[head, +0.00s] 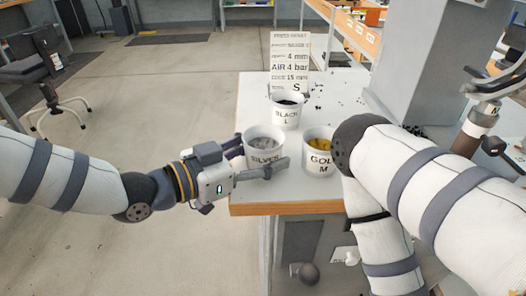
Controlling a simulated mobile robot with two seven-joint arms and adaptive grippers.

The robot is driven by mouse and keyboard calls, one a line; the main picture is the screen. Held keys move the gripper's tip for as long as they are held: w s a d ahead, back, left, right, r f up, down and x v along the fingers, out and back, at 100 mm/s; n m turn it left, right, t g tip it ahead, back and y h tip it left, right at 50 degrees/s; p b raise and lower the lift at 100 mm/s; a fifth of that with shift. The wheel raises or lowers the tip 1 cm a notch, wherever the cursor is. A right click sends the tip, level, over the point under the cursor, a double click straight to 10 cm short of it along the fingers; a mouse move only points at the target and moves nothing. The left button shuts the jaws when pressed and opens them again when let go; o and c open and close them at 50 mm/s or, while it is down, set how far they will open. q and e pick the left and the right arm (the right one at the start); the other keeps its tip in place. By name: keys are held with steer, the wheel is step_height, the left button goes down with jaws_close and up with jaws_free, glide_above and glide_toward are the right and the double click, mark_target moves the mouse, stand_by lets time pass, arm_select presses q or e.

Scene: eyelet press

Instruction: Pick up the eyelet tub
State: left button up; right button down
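A white tub labelled SILVER (264,138), holding silver-grey eyelets, is at the left front corner of the worktable. My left gripper (258,157) is at this tub, one finger crossing low in front of it and the other reaching along its left and far side. The tub is between the fingers, but I cannot tell whether they press on it. Its base is hidden by the near finger. My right arm comes in from the right and bends downward at the front; its gripper is out of the picture.
A white tub labelled GOLD M (318,158) stands close to the right, and a BLACK L tub (287,112) stands behind. A sign card (290,62) is at the back. Black bits lie scattered on the table (253,92). A grey machine column (425,60) rises at right.

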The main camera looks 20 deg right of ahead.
arm_select(q)
steer(key=shift+c, duration=0.7)
